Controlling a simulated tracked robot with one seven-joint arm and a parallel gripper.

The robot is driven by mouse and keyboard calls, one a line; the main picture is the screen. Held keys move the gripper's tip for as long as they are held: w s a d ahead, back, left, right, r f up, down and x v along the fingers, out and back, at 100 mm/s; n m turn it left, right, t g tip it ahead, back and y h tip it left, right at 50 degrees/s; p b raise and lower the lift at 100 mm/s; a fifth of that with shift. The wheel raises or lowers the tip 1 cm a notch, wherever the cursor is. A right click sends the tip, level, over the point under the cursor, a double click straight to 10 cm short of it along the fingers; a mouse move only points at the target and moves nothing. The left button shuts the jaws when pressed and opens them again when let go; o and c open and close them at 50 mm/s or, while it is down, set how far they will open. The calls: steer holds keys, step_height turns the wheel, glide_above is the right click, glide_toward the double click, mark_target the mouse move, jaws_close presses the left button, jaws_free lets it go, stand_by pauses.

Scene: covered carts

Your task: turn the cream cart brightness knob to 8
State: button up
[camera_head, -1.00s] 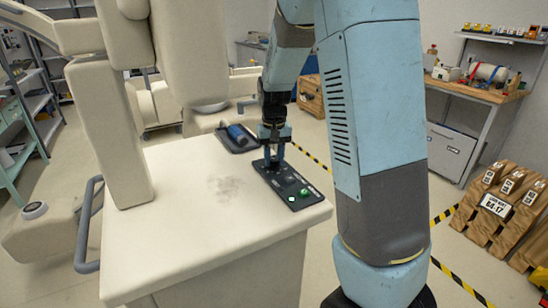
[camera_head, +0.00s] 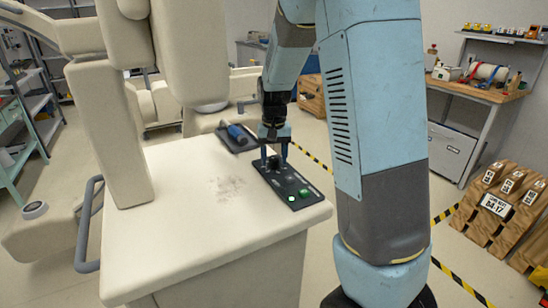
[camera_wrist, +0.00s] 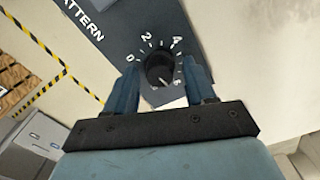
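The cream cart (camera_head: 165,235) carries a dark control panel (camera_head: 297,188) near the right edge of its top. A round black knob (camera_wrist: 160,67) on the panel has a dial marked 0, 2, 4, 6 and, at the bottom, what looks like 8. Its pale pointer mark appears to point down, between 6 and the bottom mark, close to the latter. The knob's own label is out of sight; "PATTERN" shows beside the dial. My gripper (camera_head: 275,160) is over the panel, fingers apart on both sides of the knob; the wrist view (camera_wrist: 161,88) shows gaps between them and it.
A dark tray with a blue-handled tool (camera_head: 237,135) lies behind on the cart. The cream upright column (camera_head: 110,135) stands at left. The middle of the cart top is clear except for a smudge.

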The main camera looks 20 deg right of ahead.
mark_target(274, 159)
step_height(274, 159, up, 14)
steer(key=shift+f, duration=0.1)
stand_by(0.7)
steer(key=shift+s+d+r+n+t, duration=0.15)
steer(key=shift+s+r+n+t, duration=0.45)
steer(key=shift+s, duration=3.9)
steer(key=shift+s+d+r+n+t, duration=0.15)
steer(key=shift+s+r+t, duration=0.8)
steer(key=shift+s, duration=3.55)
steer(key=shift+s+d+r+n+t, duration=0.25)
steer(key=shift+s+t, duration=1)
steer(key=shift+s, duration=3.25)
